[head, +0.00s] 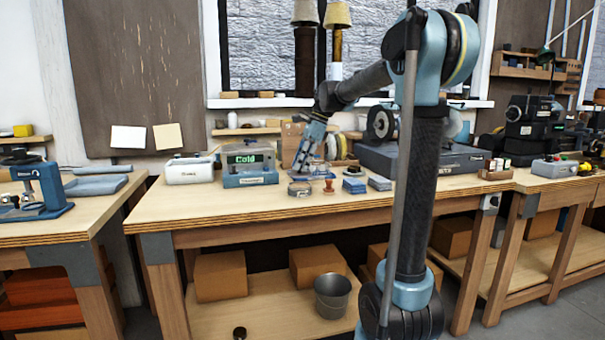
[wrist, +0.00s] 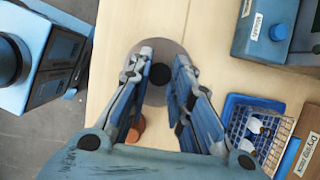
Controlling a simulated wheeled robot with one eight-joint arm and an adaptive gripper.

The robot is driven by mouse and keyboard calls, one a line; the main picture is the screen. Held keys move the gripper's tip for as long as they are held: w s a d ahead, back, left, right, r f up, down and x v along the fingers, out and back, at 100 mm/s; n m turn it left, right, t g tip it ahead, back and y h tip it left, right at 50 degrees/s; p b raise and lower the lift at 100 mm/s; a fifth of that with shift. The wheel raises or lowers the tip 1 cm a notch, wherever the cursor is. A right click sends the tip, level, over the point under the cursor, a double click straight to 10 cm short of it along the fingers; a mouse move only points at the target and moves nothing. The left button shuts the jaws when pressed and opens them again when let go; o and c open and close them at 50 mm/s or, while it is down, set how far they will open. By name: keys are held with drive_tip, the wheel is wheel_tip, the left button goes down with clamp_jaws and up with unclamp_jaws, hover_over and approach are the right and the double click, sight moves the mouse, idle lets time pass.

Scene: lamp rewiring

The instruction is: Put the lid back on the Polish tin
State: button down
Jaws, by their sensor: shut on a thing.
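My gripper (wrist: 160,75) is shut on the black knob of a round grey lid (wrist: 178,50) in the wrist view. The fingers stand on either side of the knob, and the lid lies flat below them. In the head view my gripper (head: 301,170) points down over the front of the middle bench. A small round tin (head: 300,189), which looks like the Polish tin, stands right under it. In the wrist view the lid hides whatever is beneath. I cannot tell whether the lid touches the tin's rim.
A reddish-brown knobbed piece (head: 328,187) stands close right of the tin, with blue trays (head: 354,187) beyond. A labelled device (head: 250,165) stands at the left.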

drive_tip(key=shift+f, duration=1.5)
drive_tip(key=shift+f, duration=0.45)
drive_tip(key=c, duration=1.4)
unclamp_jaws()
drive_tip(key=shift+c, duration=0.2)
drive_tip(key=shift+r, duration=0.1)
drive_tip(key=shift+r, duration=0.25)
drive_tip(key=v, duration=1.2)
drive_tip(key=s+d+f+n+t+h, duration=0.1)
drive_tip(key=s+d+f+n, duration=0.4)
drive_tip(key=s+f, duration=0.6)
drive_tip(key=s+d+f+n+t+h, duration=0.1)
drive_tip(key=s+d+f+n, duration=0.4)
drive_tip(key=s+f, duration=0.5)
drive_tip(key=s+d+f+n+t+h, duration=0.1)
drive_tip(key=s+d+f+n, duration=0.4)
drive_tip(key=s+f, duration=0.6)
drive_tip(key=shift+s+d+f+h, duration=0.4)
drive_tip(key=shift+s+d+h, duration=0.3)
drive_tip(key=shift+d, duration=0.15)
